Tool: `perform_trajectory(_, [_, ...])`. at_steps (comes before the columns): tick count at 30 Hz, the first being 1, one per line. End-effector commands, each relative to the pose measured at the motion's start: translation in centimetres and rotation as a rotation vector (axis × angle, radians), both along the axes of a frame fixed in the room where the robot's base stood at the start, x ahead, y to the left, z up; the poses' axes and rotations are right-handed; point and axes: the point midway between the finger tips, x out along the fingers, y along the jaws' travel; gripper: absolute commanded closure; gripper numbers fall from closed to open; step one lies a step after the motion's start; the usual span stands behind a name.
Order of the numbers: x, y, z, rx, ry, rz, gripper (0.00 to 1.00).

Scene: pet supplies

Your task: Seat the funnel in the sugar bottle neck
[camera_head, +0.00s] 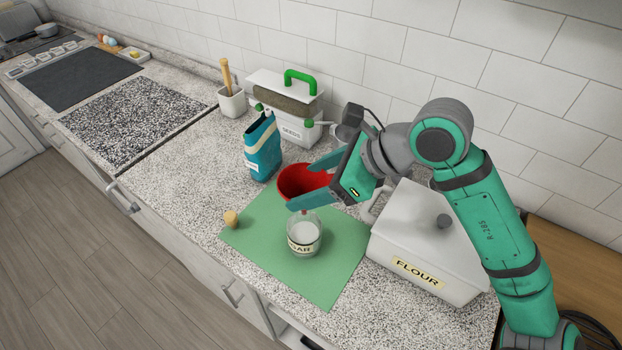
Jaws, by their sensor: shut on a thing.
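The red funnel (296,180) is between the two teal fingers of my gripper (306,184), which is shut on it. Its wide mouth faces up, and the near finger covers part of its front. The clear sugar bottle (304,239), with a partly readable label and pale contents, stands upright on the green mat (338,235). The funnel is just behind and above the bottle in the picture. A small reddish tip shows below the near finger at the bottle's top. I cannot tell whether it is inside the neck.
A cork (231,218) lies at the mat's left corner. A blue bag (262,150) stands behind the mat, near a white seeds box (291,132) with a green handle. A white flour box (415,245) stands close on the right.

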Motion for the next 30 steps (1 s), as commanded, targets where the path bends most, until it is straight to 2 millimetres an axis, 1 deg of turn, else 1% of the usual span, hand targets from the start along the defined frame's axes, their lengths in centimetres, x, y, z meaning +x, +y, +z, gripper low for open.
perform_trajectory(15, [0.0,0.0,-1.1,0.000,0.001,-0.001,0.54])
perform_trajectory(24, [0.0,0.0,-1.1,-0.001,0.001,-0.001,0.54])
perform_trajectory(25, [0.0,0.0,-1.1,-0.001,0.001,-0.001,0.26])
perform_trajectory(27, [0.0,0.0,-1.1,-0.001,0.001,-0.001,0.11])
perform_trajectory(30, [0.0,0.0,-1.1,-0.001,0.001,-0.001,0.11])
